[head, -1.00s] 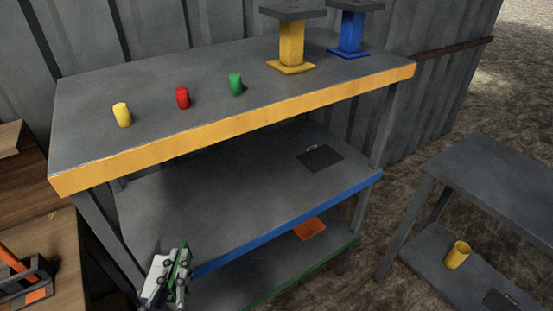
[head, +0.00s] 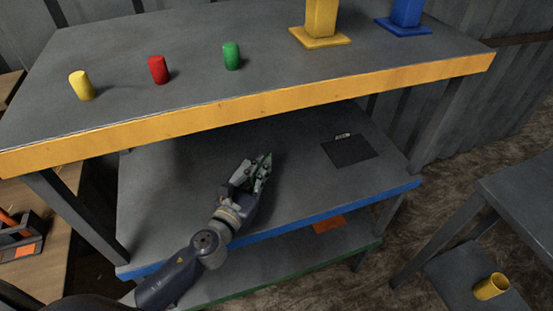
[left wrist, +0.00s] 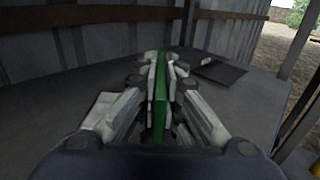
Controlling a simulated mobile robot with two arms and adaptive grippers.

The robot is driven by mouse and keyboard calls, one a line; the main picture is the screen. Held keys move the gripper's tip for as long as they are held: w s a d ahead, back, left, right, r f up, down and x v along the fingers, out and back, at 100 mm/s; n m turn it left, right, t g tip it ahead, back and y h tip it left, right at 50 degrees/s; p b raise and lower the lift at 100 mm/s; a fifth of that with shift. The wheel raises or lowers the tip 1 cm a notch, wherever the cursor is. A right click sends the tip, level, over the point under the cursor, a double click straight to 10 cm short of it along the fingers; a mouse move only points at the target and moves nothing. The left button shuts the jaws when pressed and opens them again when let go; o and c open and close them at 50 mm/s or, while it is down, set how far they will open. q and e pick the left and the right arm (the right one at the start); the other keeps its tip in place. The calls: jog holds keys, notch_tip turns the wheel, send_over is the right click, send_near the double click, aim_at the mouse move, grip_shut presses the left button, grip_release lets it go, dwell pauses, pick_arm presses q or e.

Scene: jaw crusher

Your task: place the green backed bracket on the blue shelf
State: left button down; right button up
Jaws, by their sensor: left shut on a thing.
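My left gripper (head: 256,173) is shut on the green backed bracket (head: 267,159). In the left wrist view the bracket (left wrist: 161,95) is a thin green plate standing on edge between the closed fingers (left wrist: 160,88). The blue shelf (head: 170,205) is the grey middle board with a blue front edge. My left arm reaches in over that front edge, and the gripper is above the middle of the shelf, below the yellow-edged top. Whether the bracket touches the shelf is hard to tell. My right gripper is not in view.
A dark flat plate (head: 350,150) lies on the blue shelf to the right. A green-edged shelf (head: 250,276) lies below. The blue shelf's left part is bare.

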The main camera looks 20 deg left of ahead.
pick_arm(q)
jog(key=w, duration=0.2)
jog(key=w+d, duration=0.1)
jog(key=w, duration=0.2)
jog(key=w+d, duration=0.1)
jog(key=w, duration=0.1)
jog(key=shift+w+d+f, duration=0.2)
jog(key=shift+d+f, duration=0.05)
jog(key=shift+f, duration=0.05)
notch_tip(320, 180, down, 4)
jog(key=shift+r+b, duration=0.2)
jog(key=shift+b, duration=1)
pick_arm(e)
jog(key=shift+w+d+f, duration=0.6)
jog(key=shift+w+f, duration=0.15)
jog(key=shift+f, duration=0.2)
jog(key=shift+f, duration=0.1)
pick_arm(q)
jog(key=c, duration=1.8)
grip_release()
jog(key=shift+f, duration=0.1)
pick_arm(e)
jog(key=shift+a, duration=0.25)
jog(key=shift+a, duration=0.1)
